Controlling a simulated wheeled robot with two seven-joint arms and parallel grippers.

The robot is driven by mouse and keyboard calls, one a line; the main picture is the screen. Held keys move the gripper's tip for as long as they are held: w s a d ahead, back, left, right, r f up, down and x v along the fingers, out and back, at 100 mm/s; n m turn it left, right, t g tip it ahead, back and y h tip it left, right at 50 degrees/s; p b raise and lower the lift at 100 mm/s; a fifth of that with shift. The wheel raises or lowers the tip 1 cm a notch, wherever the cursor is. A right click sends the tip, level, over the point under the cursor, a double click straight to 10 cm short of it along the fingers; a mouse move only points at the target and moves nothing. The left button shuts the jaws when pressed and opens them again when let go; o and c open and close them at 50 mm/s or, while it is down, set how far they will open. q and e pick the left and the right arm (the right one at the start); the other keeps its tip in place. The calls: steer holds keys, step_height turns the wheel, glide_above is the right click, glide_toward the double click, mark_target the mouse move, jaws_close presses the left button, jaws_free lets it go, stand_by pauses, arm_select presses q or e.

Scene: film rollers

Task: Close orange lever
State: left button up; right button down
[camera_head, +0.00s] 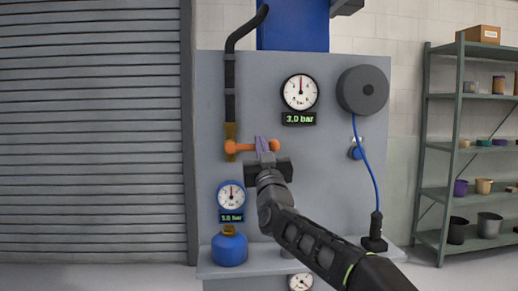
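The orange lever (241,147) lies about horizontal across a brass valve fitting (231,132) on the black pipe (230,85), left of the panel's middle. Its right end shows just right of my gripper's fingertip. My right gripper (263,146) is at the right part of the lever, with a purple-grey finger overlapping it in the picture. Its dark body sits just below the lever. Whether the fingers touch or grip the lever cannot be told. My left gripper is out of view.
A shelf (464,145) stands at right, a shutter (90,130) at left.

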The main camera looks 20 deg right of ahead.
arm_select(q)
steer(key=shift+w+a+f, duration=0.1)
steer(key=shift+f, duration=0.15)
arm_select(e)
steer(key=shift+f, duration=0.3)
steer(key=shift+r, duration=0.1)
